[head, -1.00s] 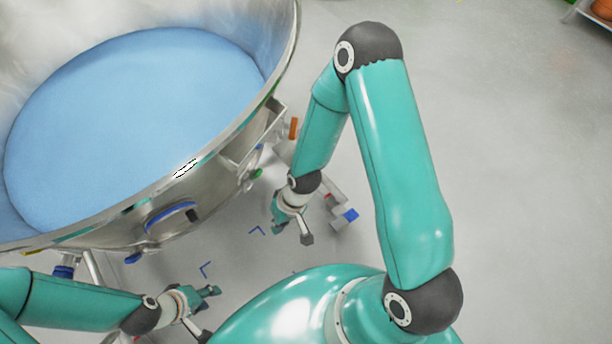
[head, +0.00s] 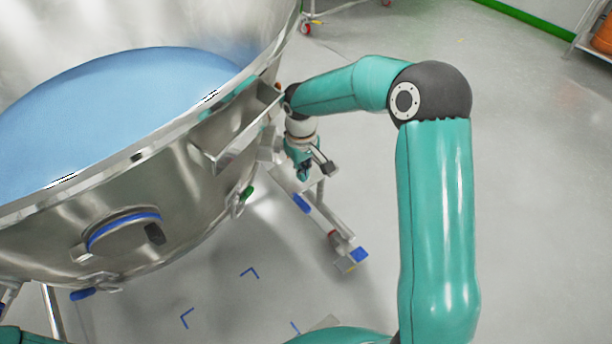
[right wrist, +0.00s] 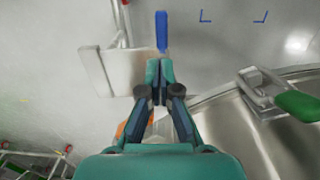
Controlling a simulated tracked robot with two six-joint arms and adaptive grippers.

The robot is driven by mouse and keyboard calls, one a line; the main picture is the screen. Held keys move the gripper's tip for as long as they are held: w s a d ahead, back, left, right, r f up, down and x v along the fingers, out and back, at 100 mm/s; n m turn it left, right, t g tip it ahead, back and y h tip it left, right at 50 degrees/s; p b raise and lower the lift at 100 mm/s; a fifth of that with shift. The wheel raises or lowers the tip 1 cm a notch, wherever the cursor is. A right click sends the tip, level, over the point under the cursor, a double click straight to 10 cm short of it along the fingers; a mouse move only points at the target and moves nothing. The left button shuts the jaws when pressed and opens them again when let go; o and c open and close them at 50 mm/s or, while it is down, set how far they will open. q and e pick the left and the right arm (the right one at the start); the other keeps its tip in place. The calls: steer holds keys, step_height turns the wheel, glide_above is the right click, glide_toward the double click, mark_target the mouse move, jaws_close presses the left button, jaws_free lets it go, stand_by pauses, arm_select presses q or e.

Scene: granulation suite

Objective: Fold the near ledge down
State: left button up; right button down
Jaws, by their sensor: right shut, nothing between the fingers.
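A pale metal panel (head: 318,205) stands out beside the big steel vessel, below my right gripper (head: 308,172). It looks like the ledge, but I cannot tell for certain. A blue handle-like piece (head: 301,203) is at its edge. In the right wrist view the panel (right wrist: 104,72) lies left of the gripper (right wrist: 160,68), and the blue piece (right wrist: 162,30) is just beyond the fingertips. My right gripper is shut and empty, close to the panel; whether it touches is unclear. My left gripper is out of view.
The steel vessel (head: 160,235) with blue contents (head: 130,95) fills the left. A bracket (head: 235,130) juts from its side, and a green-handled clamp (right wrist: 295,104) is on its wall. Blue floor marks (head: 250,272) lie in front. Open floor is at right.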

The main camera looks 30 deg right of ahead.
mark_target(304, 203)
step_height(304, 203, down, 12)
steer(key=b, duration=0.3)
steer(key=shift+r, duration=0.1)
